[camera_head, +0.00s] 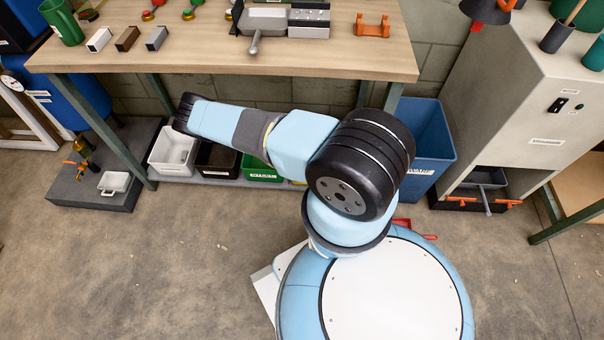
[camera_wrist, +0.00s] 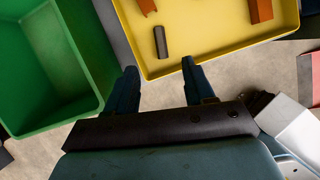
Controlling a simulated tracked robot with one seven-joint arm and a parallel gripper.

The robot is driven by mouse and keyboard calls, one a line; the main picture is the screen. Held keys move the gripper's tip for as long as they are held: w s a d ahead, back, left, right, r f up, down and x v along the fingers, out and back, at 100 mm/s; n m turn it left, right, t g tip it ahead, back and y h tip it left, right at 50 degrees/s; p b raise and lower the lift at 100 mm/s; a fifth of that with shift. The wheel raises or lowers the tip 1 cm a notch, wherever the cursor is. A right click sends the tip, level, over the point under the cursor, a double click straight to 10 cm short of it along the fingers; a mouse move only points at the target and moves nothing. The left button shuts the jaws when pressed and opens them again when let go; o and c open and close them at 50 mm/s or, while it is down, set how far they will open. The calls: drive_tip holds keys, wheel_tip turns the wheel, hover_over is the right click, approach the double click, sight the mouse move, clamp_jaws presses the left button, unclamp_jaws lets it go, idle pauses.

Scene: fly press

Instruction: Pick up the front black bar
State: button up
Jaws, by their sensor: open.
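In the wrist view a dark grey-black bar (camera_wrist: 160,42) lies inside a yellow tray (camera_wrist: 222,58), towards its left side. It is the only dark bar in the tray part that shows, and I cannot tell whether it is the front one. My gripper (camera_wrist: 159,66) is open and empty, its two dark blue fingers apart and pointing towards the tray. The bar appears beyond the gap between the fingertips, apart from both. In the head view my arm hides the gripper and most of the tray.
A green bin (camera_wrist: 50,65) stands left of the tray, and orange parts (camera_wrist: 261,11) lie in the tray. The head view shows the workbench (camera_head: 210,58) above a low shelf with a white bin (camera_head: 173,152), and a blue bin (camera_head: 428,130) at right.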

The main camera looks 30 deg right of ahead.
drive_tip(key=x, duration=1.3)
drive_tip(key=shift+w+r, duration=0.1)
drive_tip(key=shift+c, duration=0.3)
clamp_jaws()
